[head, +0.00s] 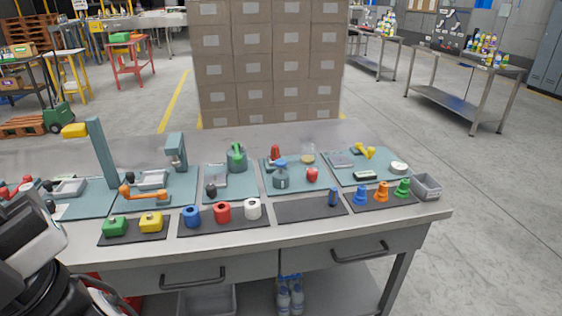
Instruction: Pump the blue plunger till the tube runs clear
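A small pump-like jar (281,180) stands on a teal mat near the middle of the bench. The blue plunger (280,163) appears to be the blue cap on top of it. A clear beaker (308,156) with a yellowish bottom stands behind it to the right. A red knob-shaped part (275,152) and a red round button (312,174) are close by on the same mat. The tube is too small to make out, so I cannot tell what is in it. Black and white links of my arm fill the lower left corner; my gripper's fingers do not show.
A grey bin (426,186) sits at the bench's right end. Stacked cartons (268,60) rise behind.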

